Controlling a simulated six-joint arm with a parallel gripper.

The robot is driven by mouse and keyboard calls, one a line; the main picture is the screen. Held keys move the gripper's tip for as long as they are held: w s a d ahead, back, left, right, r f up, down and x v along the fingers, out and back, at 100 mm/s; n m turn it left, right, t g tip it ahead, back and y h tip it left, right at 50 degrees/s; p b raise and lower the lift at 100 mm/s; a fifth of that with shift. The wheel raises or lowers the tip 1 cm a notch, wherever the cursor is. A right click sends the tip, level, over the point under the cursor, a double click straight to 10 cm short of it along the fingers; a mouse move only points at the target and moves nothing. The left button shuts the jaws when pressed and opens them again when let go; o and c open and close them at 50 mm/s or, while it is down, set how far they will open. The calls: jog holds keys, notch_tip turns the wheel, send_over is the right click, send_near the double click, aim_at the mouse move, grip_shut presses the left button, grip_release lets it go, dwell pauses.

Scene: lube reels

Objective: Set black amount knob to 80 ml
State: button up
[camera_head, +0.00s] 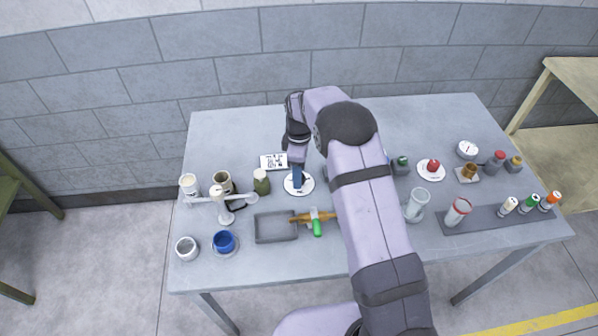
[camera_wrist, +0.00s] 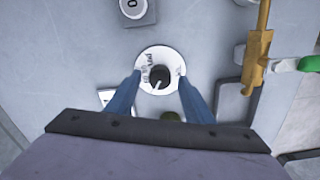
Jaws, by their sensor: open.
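The black knob (camera_wrist: 159,76) sits in the middle of a round white dial plate (camera_wrist: 149,58) with dark markings. A white pointer line on the knob points toward the lower left in the wrist view; the markings are too small to read surely. In the head view the white plate (camera_head: 306,188) shows beneath my gripper, and the knob is mostly hidden. My gripper (camera_wrist: 160,80) is open, with blue fingers on either side of the knob and a gap to it on each side. It also shows in the head view (camera_head: 298,180).
A white card (camera_head: 273,161) and a dark green bottle (camera_head: 261,183) stand close by. An orange valve with a green handle (camera_head: 317,227) lies in front, beside a grey tray (camera_head: 257,230). A grey block (camera_wrist: 137,18) with a white face sits near the dial. My arm hides the table's middle.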

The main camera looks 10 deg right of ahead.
jog(key=shift+f, duration=0.75)
jog(key=shift+c, duration=0.6)
jog(key=c, duration=0.9)
jog(key=shift+c, duration=0.2)
